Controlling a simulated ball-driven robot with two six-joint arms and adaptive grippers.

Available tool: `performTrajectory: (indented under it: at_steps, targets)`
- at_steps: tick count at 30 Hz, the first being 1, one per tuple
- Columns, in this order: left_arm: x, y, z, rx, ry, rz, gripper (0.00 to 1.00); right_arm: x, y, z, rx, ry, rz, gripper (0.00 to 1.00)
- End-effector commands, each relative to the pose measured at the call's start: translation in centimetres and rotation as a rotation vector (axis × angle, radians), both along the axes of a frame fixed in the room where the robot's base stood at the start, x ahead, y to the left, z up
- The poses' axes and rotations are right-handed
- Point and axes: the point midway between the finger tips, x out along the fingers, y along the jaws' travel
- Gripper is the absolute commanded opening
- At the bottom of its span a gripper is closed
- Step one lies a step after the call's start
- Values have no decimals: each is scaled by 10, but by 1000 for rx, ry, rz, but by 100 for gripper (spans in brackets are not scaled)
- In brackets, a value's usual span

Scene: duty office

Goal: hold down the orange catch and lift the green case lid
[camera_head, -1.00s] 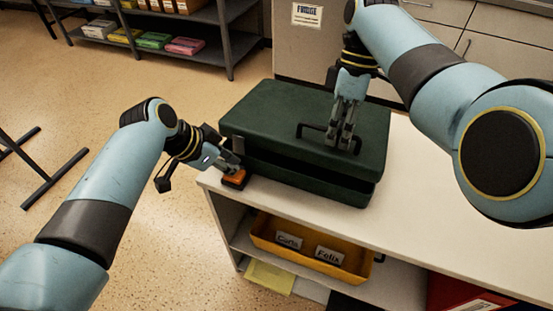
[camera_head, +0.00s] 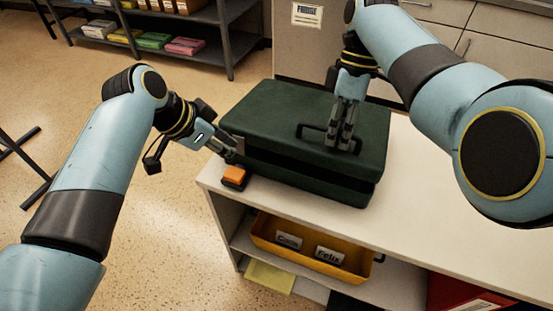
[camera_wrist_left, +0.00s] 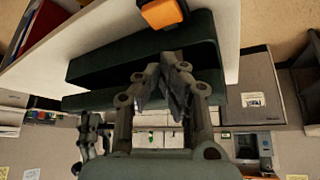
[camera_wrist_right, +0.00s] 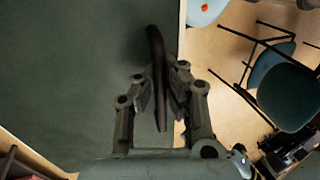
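The dark green case (camera_head: 275,165) lies on the white counter top, its lid (camera_head: 290,105) slightly raised with a dark gap along the front. My right gripper (camera_head: 343,142) is shut on the black lid handle (camera_head: 308,127), which also shows between its fingers in the right wrist view (camera_wrist_right: 156,60). The orange catch (camera_head: 235,174) sits at the case's front left corner, uncovered. It also shows in the left wrist view (camera_wrist_left: 162,12). My left gripper (camera_head: 237,147) looks shut and empty, above and behind the catch, by the case's left corner. I cannot tell whether it touches the case.
The white counter (camera_head: 430,205) is clear to the right of the case. On the shelf below, a yellow tray (camera_head: 263,236) holds name labels. A red binder (camera_head: 465,296) stands at lower right. A dark shelf rack (camera_head: 205,53) stands at the back left.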

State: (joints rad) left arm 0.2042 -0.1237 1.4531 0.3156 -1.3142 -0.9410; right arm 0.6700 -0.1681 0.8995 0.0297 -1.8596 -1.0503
Motion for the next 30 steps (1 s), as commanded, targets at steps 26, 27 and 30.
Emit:
performTrajectory:
  at_steps: [26,27,30]
  targets:
    - [-33,13,3,0,2,0,0,1,0,1,0,-3,0,0]
    - [-35,15,4,0,0,1,0,1,0,1,0,-3,0,0]
    - [-44,18,4,1,0,1,0,1,0,1,0,-3,0,0]
